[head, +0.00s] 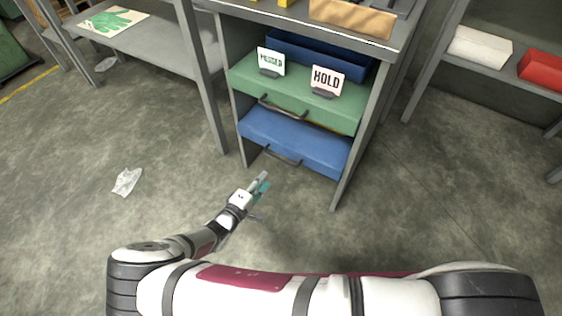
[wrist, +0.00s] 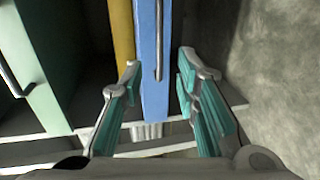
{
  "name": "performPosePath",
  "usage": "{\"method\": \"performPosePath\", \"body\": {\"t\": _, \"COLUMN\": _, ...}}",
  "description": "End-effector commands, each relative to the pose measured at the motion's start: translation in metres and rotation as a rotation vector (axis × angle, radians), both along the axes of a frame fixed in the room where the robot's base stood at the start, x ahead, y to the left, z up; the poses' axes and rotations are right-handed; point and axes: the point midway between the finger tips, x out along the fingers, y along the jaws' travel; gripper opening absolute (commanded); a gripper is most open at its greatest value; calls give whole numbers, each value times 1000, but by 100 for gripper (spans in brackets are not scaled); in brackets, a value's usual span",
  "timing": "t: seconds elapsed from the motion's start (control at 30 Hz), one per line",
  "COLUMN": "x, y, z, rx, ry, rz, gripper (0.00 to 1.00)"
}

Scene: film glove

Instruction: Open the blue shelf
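The blue drawer (head: 290,138) is the lowest front in the grey cabinet, with a dark bar handle (head: 283,156) on it. In the wrist view the blue front (wrist: 150,85) stands as a vertical strip, with its handle (wrist: 159,40) running along it. My gripper (head: 262,185) is just in front of and below the blue drawer's left part in the head view. Its teal-padded fingers (wrist: 160,62) are spread open and empty. In the wrist view the handle lies in line with the gap between them. I cannot tell whether the fingers touch it.
A green drawer (head: 300,96) with its own handle sits above the blue one and also shows left in the wrist view (wrist: 45,75). "PASSED" (head: 271,61) and "HOLD" (head: 326,80) signs stand above it. Cabinet side posts flank the drawers. The floor (head: 130,220) ahead is mostly clear.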

Motion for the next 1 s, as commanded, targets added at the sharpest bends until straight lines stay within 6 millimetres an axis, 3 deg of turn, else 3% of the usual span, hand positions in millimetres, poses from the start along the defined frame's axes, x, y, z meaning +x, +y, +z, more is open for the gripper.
{"method": "performPosePath", "body": {"t": 0.6, "x": 93, "y": -55, "z": -24, "rx": 0, "ry": 0, "rz": -4, "gripper": 29}}
{"method": "performPosePath", "body": {"t": 1.0, "x": 110, "y": -64, "z": -26, "rx": 1, "ry": 1, "rz": -2, "gripper": 29}}
